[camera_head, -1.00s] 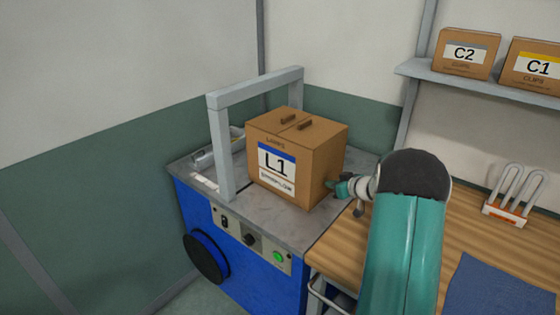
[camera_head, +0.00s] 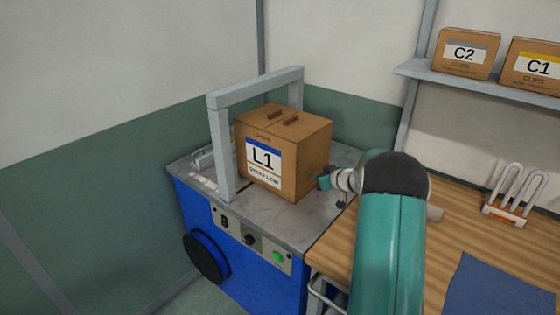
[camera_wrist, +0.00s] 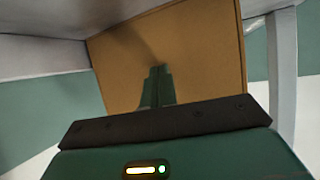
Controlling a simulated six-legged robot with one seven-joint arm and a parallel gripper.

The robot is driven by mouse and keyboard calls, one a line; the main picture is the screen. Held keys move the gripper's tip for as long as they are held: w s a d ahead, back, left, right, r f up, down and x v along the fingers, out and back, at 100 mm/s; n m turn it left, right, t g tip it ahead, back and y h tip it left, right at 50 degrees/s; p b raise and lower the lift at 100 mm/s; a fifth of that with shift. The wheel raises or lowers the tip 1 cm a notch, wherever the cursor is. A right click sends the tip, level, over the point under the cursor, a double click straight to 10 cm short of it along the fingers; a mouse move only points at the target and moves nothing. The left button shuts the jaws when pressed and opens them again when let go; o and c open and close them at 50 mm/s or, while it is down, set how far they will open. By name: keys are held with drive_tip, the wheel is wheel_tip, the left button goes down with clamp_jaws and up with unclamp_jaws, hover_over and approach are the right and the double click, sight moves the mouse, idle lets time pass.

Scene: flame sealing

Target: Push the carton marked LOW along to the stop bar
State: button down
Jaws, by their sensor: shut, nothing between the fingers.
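The brown carton (camera_head: 308,160) carries a blue-and-white label reading L1, with small print that seems to end in LOW. It stands upright on the grey top of the blue machine, its left part inside the grey arch. My gripper (camera_head: 323,183) is shut and empty, its fingertips at the carton's right side. In the wrist view the closed fingers (camera_wrist: 156,82) point at the carton's plain brown face (camera_wrist: 200,60) and appear to touch it. A low metal bar (camera_head: 203,160), apparently the stop bar, lies left of the arch, apart from the carton.
The grey arch (camera_head: 222,150) rises over the machine top (camera_head: 270,212). A wooden bench (camera_head: 460,232) with a blue cloth (camera_head: 500,288) and a white wire rack (camera_head: 506,200) is on the right. Cartons C2 (camera_head: 466,55) and C1 (camera_head: 535,65) sit on a shelf.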

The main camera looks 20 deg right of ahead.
sight(310, 173)
drive_tip(key=shift+w+a, duration=0.7)
drive_tip(key=shift+w, duration=0.75)
drive_tip(key=shift+w+a, duration=0.7)
drive_tip(key=shift+w, duration=0.75)
drive_tip(key=shift+w+a, duration=0.7)
drive_tip(key=shift+w, duration=0.75)
drive_tip(key=shift+s+d, duration=0.35)
drive_tip(key=shift+s, duration=0.15)
drive_tip(key=shift+s+d, duration=0.35)
drive_tip(key=shift+s, duration=0.35)
drive_tip(key=shift+s+d, duration=0.35)
drive_tip(key=shift+s, duration=0.4)
drive_tip(key=shift+s+d, duration=0.35)
drive_tip(key=shift+s, duration=0.35)
